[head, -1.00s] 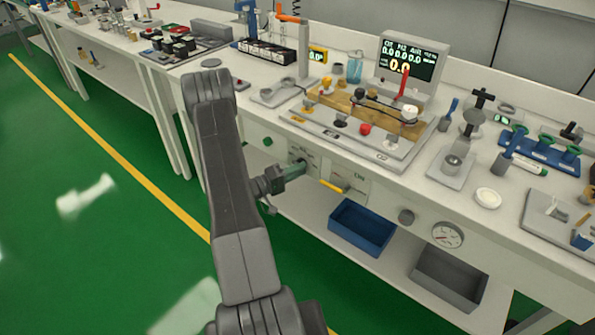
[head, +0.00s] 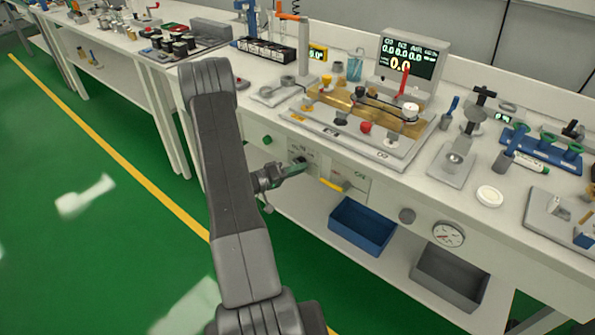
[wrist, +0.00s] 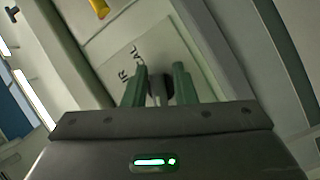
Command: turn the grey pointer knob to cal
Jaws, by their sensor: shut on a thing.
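The grey pointer knob (wrist: 157,90) is on a pale label plate on the bench's front panel. In the wrist view it sits between the two green fingers of my gripper (wrist: 160,84), which is shut on it. In the head view my gripper (head: 292,170) reaches the front panel from the left. The knob is mostly hidden there by the fingers, so I cannot read where its pointer stands.
A yellow-handled lever (head: 334,184) is just right of the knob on the same panel. A green button (head: 267,140) is to its left. A blue bin (head: 361,226) and a grey bin (head: 450,277) stand on the shelf below. A gauge (head: 448,234) is further right.

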